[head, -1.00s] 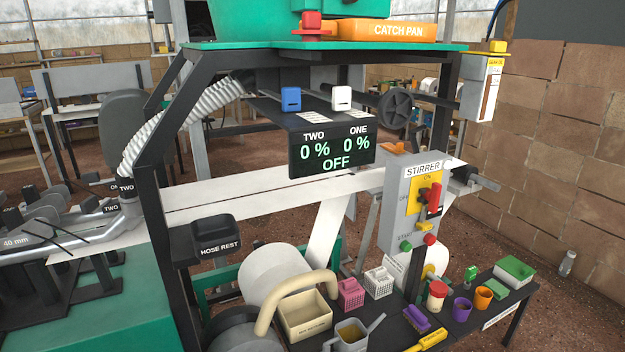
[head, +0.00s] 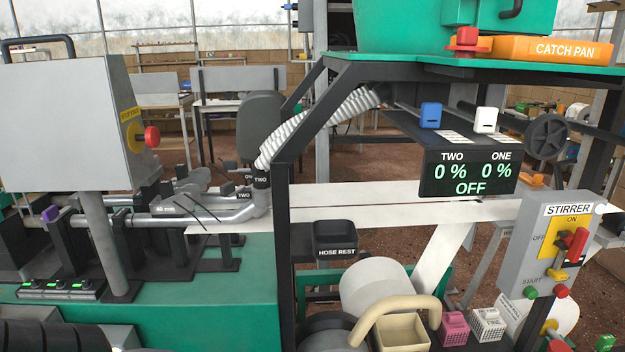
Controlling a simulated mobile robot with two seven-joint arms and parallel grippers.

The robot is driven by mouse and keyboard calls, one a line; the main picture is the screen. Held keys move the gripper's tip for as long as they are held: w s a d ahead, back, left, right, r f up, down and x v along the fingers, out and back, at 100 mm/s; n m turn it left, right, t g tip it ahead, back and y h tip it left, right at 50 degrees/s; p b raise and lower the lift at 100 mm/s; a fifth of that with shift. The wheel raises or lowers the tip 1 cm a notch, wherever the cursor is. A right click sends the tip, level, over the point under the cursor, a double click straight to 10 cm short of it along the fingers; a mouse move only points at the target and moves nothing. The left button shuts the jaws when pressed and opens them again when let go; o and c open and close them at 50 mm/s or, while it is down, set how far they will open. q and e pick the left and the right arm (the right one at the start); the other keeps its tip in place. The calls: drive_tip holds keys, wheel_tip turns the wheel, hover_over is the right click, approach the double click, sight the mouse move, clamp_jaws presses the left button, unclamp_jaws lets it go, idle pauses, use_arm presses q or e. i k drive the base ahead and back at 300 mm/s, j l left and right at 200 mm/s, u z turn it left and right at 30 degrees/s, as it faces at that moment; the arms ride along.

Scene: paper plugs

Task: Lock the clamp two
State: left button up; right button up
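A black collar labelled TWO (head: 261,180) sits where the white ribbed hose (head: 315,127) meets a grey metal pipe (head: 232,213), left of the black frame post. A second small black block labelled TWO (head: 243,194) stands just left of it, by the pipes. One of these may belong to clamp two; whether a clamp is locked or open is too small to tell. Neither gripper is in view.
A grey box with a red stop button (head: 152,137) stands on a post at left. The hose rest (head: 336,240) is on the frame. The display (head: 468,174) reads 0 %, 0 %, OFF. The stirrer panel (head: 556,245) is at right.

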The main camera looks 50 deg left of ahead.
sight(228, 189)
drive_tip(key=u, duration=1.95)
